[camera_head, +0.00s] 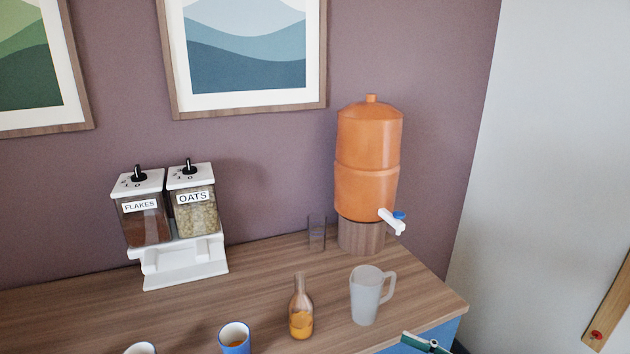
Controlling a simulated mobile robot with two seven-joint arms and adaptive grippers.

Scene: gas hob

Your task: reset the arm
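A small dark and teal piece (425,343) shows at the bottom edge, in front of the counter's right front corner. It looks like the tip of my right gripper, but most of it is cut off by the frame. I cannot tell whether it is open or shut, or whether it holds anything. It appears apart from the frosted jug (365,297) on the counter. My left gripper is not in view.
The wooden counter (270,262) holds a cereal dispenser (170,225), an orange water dispenser (368,165) on a wooden stand, a clear glass (317,233), a bottle (301,310) and two cups (235,338) at the front. The counter's middle is clear.

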